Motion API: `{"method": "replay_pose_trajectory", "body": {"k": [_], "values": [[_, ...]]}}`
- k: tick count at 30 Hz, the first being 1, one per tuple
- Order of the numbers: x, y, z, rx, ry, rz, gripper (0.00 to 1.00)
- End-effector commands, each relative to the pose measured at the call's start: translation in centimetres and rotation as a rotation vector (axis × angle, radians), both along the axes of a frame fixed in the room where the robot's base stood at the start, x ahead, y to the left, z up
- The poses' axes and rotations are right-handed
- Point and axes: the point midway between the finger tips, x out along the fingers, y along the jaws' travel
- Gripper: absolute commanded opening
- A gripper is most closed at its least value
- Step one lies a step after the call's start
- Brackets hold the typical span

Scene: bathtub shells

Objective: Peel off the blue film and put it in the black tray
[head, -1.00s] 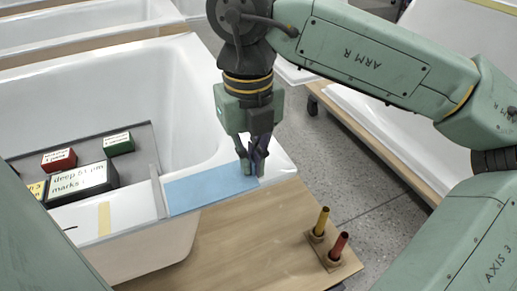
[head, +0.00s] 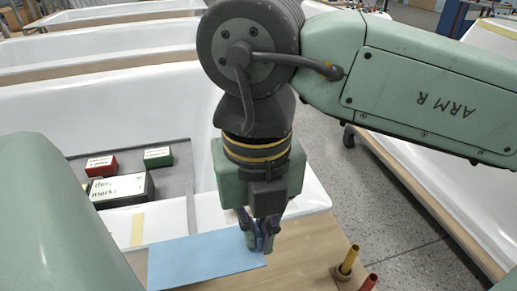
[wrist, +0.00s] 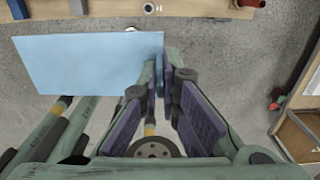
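The blue film (head: 195,262) is a flat light-blue rectangle in the head view, in front of the tub and above the wooden board. My gripper (head: 258,245) points down and is shut on its right end. In the wrist view the film (wrist: 85,62) extends left from my fingertips (wrist: 163,68), with grey floor behind it. A dark grey tray-like panel (head: 188,172) lies in the tub, left of my gripper. On it is a black block (head: 140,197) with a white label. I cannot tell whether panel or block is the black tray.
Labelled red (head: 101,168) and green (head: 158,158) blocks sit on the panel. A yellow handle (head: 348,260) and a red handle (head: 369,283) stand upright at the right of the wooden board (head: 310,245). Other white tubs stand behind and right, with grey floor between.

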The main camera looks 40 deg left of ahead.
Motion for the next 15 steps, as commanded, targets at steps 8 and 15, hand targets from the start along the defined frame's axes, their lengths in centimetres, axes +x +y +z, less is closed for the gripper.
{"method": "replay_pose_trajectory", "body": {"k": [8, 15], "values": [[0.0, 0.0, 1.3, 0.0, 0.0, 0.0, 0.0], [0.0, 0.0, 2.3, 0.0, 0.0, 0.0, 0.0]]}}
